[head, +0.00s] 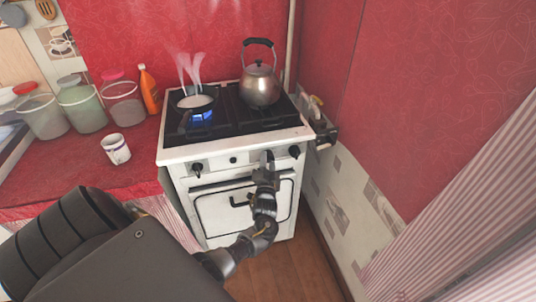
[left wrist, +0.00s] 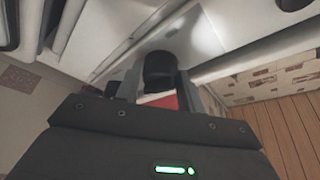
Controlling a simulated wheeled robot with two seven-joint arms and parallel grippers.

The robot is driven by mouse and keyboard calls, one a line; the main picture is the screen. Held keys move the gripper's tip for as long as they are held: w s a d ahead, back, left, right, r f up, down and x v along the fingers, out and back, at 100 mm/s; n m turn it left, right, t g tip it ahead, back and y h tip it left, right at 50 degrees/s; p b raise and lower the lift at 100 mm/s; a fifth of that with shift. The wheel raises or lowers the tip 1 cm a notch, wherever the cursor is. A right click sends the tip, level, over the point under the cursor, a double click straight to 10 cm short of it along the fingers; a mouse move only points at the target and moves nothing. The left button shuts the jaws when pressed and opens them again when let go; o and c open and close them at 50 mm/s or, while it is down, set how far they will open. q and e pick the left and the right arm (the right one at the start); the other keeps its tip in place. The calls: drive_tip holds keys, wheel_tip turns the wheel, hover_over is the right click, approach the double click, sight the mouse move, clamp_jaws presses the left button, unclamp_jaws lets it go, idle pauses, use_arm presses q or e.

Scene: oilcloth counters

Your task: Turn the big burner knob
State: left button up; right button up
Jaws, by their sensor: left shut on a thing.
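The white stove (head: 180,155) stands against the red wall, with a row of controls along its front panel. My left gripper (head: 266,164) is at this panel, right of centre. In the left wrist view, my left gripper (left wrist: 158,92) is shut on a black knob (left wrist: 160,68), with one finger on each side of it. The gripper mostly hides this knob in the head view. Another black knob (head: 197,168) is at the left of the panel, and one (head: 294,152) is at the right. My right gripper is not in view.
A steaming pan (head: 196,101) sits over a blue flame (head: 201,116). A metal kettle (head: 260,86) stands on the stove's right side. The oven handle (head: 240,203) is below the panel. A mug (head: 116,149), jars and an orange bottle (head: 149,91) stand on the left counter.

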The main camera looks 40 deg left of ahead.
use_arm(q)
drive_tip(key=r+m+h+p, duration=0.1)
drive_tip(key=m+p, duration=0.1)
drive_tip(key=shift+p, duration=0.3)
drive_tip(key=m+h+p, duration=0.1)
drive_tip(key=m+p, duration=0.2)
drive_tip(key=p, duration=0.1)
drive_tip(key=shift+m+g, duration=0.3)
drive_tip(key=shift+f+m+g+h+p, duration=0.15)
drive_tip(key=shift+m+g+h+p, duration=0.2)
drive_tip(key=shift+m+p, duration=0.75)
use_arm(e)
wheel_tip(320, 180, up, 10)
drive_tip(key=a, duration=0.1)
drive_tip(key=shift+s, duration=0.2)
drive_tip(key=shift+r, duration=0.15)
use_arm(q)
drive_tip(key=o, duration=0.9)
drive_tip(key=shift+c, duration=0.2)
drive_tip(key=shift+o, duration=0.6)
drive_tip(key=shift+a, duration=0.1)
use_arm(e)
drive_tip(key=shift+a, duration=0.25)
